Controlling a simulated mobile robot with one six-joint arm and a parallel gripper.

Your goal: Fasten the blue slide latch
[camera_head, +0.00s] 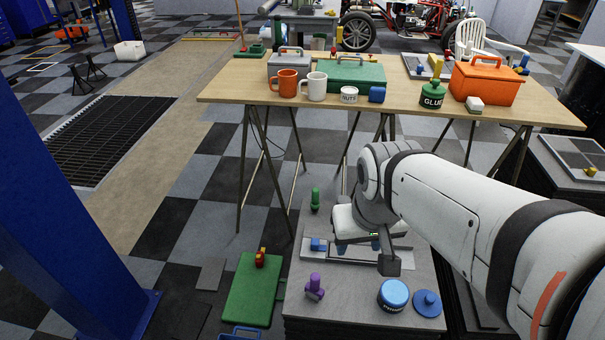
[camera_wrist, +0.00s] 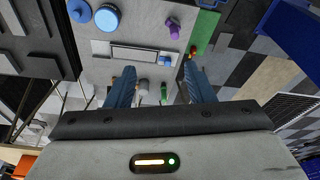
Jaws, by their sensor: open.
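The slide latch is a pale grey rail plate (camera_head: 345,253) on top of a low grey cabinet, with a blue block (camera_head: 318,244) at its left part. In the wrist view the plate (camera_wrist: 103,48) lies beyond the fingers, and its blue block (camera_wrist: 165,60) shows at the plate's right end, between the fingertips in the picture. My gripper (camera_wrist: 160,72) is open and empty, its two blue fingers apart. I cannot tell how far the fingertips are from the block.
The cabinet top also holds a green peg (camera_head: 315,200), a purple piece (camera_head: 314,287), a blue jar (camera_head: 393,294) and a blue lid (camera_head: 428,303). A wooden table (camera_head: 235,90) with mugs and toolboxes stands behind.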

